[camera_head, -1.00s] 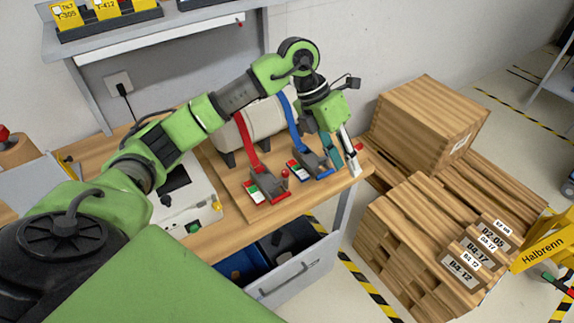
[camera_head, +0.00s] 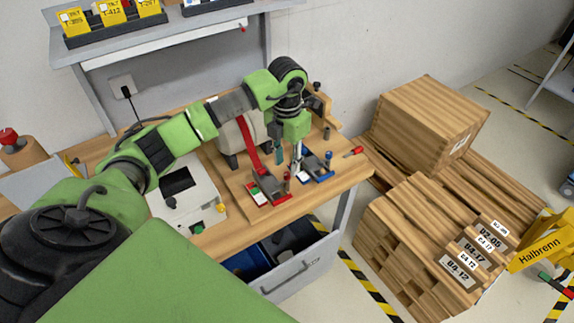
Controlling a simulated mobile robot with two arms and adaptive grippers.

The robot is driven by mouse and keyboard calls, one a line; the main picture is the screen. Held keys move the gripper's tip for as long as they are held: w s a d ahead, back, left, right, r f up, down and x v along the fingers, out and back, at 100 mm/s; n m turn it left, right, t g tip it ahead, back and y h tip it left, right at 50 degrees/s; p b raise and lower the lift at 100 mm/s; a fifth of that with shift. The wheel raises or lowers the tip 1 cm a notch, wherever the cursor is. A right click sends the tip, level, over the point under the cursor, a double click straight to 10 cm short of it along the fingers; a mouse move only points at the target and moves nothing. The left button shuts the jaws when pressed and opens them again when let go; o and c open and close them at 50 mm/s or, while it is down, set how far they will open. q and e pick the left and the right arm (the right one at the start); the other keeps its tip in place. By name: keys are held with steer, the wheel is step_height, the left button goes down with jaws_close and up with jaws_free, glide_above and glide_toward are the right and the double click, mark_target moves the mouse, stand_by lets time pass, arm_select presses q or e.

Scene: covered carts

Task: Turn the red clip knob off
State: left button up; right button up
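The red clip (camera_head: 267,190) lies on the wooden board on the bench, with a red strap (camera_head: 248,140) running up from it over a pale roll. A small upright red knob (camera_head: 287,176) stands at its right side. My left gripper (camera_head: 289,167) points down just above and behind this knob, between the red clip and the blue clip (camera_head: 318,167). Its two fingers, one teal and one pale, look apart with nothing seen between them. Whether a finger touches the knob cannot be told. The gripper and wrist hide the blue strap. My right gripper is out of view.
A red-handled item (camera_head: 353,151) lies near the board's right edge. An open drawer (camera_head: 300,270) is below. Wooden crates (camera_head: 425,120) stand to the right. A shelf with yellow bins (camera_head: 112,12) is behind.

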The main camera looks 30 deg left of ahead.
mark_target(287, 174)
arm_select(q)
steer(key=shift+f+p, duration=0.4)
steer(key=shift+f, duration=1.4)
jaws_close()
